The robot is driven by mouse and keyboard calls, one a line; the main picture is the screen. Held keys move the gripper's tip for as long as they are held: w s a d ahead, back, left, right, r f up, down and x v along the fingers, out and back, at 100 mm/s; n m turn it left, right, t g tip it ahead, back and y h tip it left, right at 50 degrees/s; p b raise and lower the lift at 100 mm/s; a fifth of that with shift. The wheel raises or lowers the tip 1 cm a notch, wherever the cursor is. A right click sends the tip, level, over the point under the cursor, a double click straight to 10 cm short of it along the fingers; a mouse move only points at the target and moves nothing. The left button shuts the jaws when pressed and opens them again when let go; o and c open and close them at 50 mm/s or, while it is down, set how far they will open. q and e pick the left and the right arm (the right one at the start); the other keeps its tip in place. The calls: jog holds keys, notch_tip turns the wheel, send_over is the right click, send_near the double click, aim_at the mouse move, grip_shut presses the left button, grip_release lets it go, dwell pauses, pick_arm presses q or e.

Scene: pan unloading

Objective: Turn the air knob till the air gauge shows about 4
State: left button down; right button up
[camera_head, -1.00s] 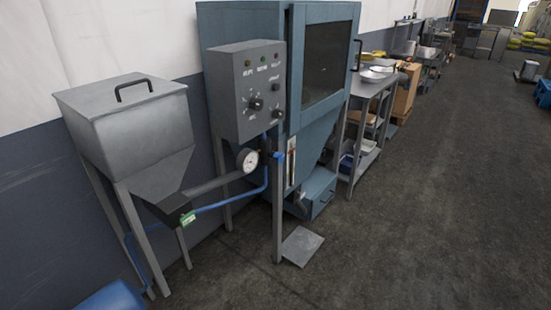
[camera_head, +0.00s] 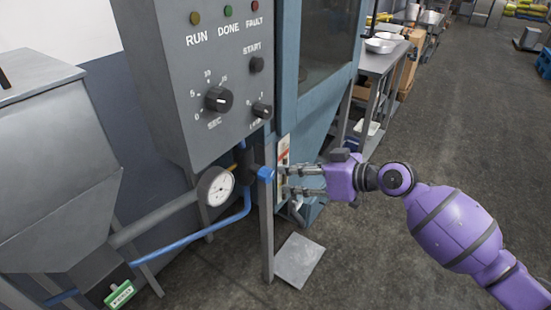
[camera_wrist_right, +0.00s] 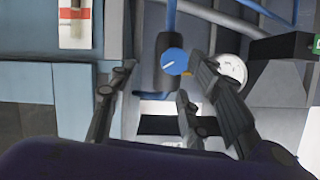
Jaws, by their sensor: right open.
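The blue air knob (camera_head: 265,173) sits on the end of a dark valve body below the grey control box. The knob also shows in the right wrist view (camera_wrist_right: 174,62), with a pale line on its face. The round white air gauge (camera_head: 215,186) is left of the knob; its reading is too small to tell. In the right wrist view the gauge (camera_wrist_right: 233,68) is partly hidden by a finger. My right gripper (camera_head: 286,181) is open and empty, just right of the knob, its fingers pointing toward it. My left gripper is not in view.
The grey control box (camera_head: 190,75) with dials and lamps hangs above the valve. A grey post (camera_head: 267,235) stands directly below the knob. A blue hose (camera_head: 190,231) and a grey pipe (camera_head: 155,219) run left toward the hopper (camera_head: 50,170). The floor at right is clear.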

aim_at(271, 175)
jog(key=a, duration=0.3)
jog(key=shift+s+a+f+n, duration=0.1)
jog(key=shift+s+a+n, duration=0.1)
jog(key=shift+n, duration=0.1)
jog(key=x, duration=0.3)
jog(key=shift+w+a+f+p, duration=0.1)
jog(key=shift+w+f+p, duration=0.2)
jog(key=shift+w+p, duration=0.1)
jog(key=shift+w+a+f, duration=0.15)
jog(key=shift+a, duration=0.15)
jog(key=shift+c, duration=0.5)
jog(key=c, duration=0.9)
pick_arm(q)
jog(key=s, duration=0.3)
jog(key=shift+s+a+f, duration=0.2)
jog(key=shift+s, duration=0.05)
pick_arm(e)
jog(key=shift+c, duration=0.2)
